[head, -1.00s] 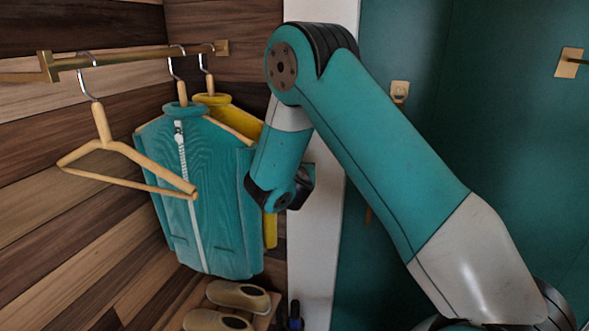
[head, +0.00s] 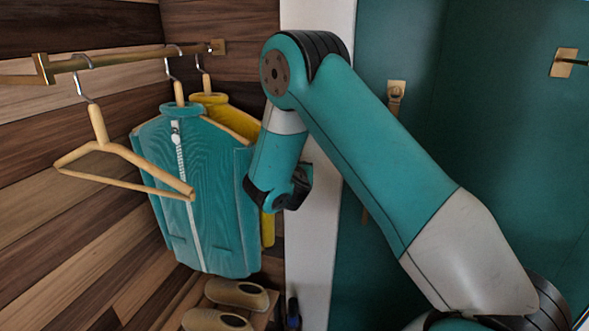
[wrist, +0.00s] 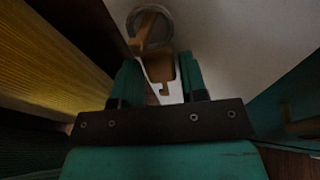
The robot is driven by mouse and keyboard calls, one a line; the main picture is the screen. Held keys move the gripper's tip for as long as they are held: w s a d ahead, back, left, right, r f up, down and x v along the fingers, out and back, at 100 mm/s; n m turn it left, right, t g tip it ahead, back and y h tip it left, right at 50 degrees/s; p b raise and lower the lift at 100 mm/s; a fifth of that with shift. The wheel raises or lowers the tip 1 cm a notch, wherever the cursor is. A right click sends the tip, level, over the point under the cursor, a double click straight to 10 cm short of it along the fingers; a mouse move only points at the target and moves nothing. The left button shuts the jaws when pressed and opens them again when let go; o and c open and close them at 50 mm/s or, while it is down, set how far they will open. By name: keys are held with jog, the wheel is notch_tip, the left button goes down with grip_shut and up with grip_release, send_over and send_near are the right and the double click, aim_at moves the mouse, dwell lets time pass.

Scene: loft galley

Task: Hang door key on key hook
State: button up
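In the wrist view, the two teal fingers of my gripper (wrist: 161,82) are closed in on the sides of a tan, flat piece with a notched lower end, which I take to be the door key (wrist: 159,67). A grey ring (wrist: 151,9) with a tan strip across it shows just beyond the fingertips; how it joins the key is unclear. In the head view, my gripper (head: 302,184) is beside the pale wall edge, right of the teal vest, and its fingers and the key cannot be made out. I cannot identify the key hook for certain.
A teal vest (head: 205,190), a yellow garment (head: 245,122) and an empty wooden hanger (head: 98,125) hang from a brass rail (head: 125,59) at left. Shoes (head: 237,294) sit below. A brass hook plate (head: 397,89) is on the teal surface behind my arm.

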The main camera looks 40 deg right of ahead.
jog(key=o, duration=0.3)
jog(key=b+v, duration=0.5)
jog(key=v, duration=1.2)
jog(key=shift+s, duration=0.25)
jog(key=s+a+f+m+g+y+p, duration=0.1)
jog(key=s+a+f+m+g+y, duration=0.15)
jog(key=s+m+g, duration=0.4)
jog(key=s+a+f+m+g+y+p, duration=0.1)
jog(key=s+a+f+m+y, duration=0.2)
jog(key=m, duration=0.6)
jog(key=s+a+r+m+g+y+p, duration=0.1)
jog(key=s+a+r+m+g+y, duration=0.4)
jog(key=s+a+r+y, duration=0.3)
jog(key=s+a+r+m, duration=0.1)
jog(key=s+a+r, duration=0.1)
jog(key=s+a, duration=0.2)
jog(key=shift+s, duration=0.55)
jog(key=shift+a, duration=0.1)
